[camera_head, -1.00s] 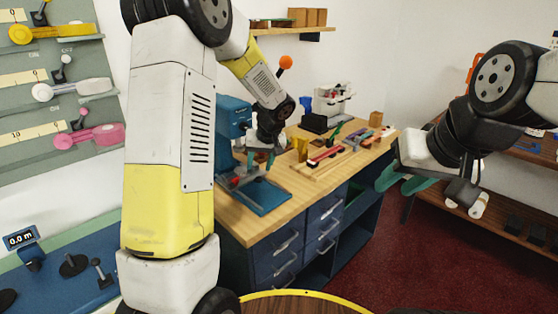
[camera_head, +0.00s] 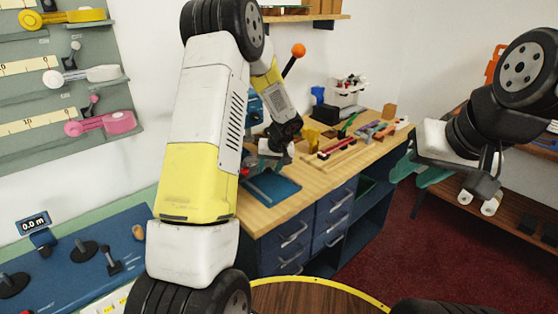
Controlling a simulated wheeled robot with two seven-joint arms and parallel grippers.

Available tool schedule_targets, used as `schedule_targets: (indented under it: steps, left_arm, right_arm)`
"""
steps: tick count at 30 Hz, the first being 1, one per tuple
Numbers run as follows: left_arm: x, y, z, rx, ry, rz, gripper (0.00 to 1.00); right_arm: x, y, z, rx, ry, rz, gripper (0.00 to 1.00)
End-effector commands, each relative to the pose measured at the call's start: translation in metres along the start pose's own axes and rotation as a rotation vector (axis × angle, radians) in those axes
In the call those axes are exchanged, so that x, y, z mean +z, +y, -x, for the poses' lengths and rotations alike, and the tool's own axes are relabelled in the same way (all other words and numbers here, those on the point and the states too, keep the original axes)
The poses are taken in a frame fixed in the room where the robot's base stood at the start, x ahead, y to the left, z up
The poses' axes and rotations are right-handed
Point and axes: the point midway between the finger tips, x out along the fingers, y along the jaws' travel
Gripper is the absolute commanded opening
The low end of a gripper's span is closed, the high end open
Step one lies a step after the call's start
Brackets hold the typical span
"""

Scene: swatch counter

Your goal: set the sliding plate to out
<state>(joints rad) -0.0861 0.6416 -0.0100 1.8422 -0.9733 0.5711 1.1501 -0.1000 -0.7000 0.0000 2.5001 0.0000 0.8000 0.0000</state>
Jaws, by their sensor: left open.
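A blue press-like machine stands on the wooden counter (camera_head: 300,190), mostly hidden behind my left arm. Its flat blue base (camera_head: 274,187) and a lever with an orange ball (camera_head: 298,50) show. A small grey part with a red spot sits low on the machine, partly covered by my arm. I cannot clearly make out the sliding plate or its position. My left gripper (camera_head: 270,163) is open just above the blue base, its tips partly hidden; contact cannot be told. My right gripper (camera_head: 420,174) is open and empty, in the air right of the counter.
Wooden racks with coloured pieces (camera_head: 345,146) and a white machine (camera_head: 344,92) stand further along the counter. Blue drawers (camera_head: 293,238) are below. A wall board with yellow, white and pink levers (camera_head: 100,122) and a blue panel (camera_head: 75,262) are at left. Red floor lies open at right.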

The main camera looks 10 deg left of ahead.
Motion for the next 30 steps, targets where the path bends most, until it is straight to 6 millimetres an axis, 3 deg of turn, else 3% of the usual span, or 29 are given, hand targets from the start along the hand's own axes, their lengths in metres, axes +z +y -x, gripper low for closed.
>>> schedule_targets:
  steps: [2,9,30]
  left_arm:
    - [0.0000,0.0000,0.0002,0.000,0.000,0.000,0.44]
    - [0.0001,0.0001,0.0004,0.000,0.000,0.000,0.00]
    - [0.0002,0.0000,0.0006,0.000,-0.001,0.000,0.00]
  right_arm:
    - [0.0000,0.0000,0.0000,0.000,0.000,0.000,0.36]
    - [0.0000,0.0000,0.0000,0.000,0.000,0.000,0.36]
    - [0.0000,0.0000,0.0000,0.000,0.000,0.000,0.36]
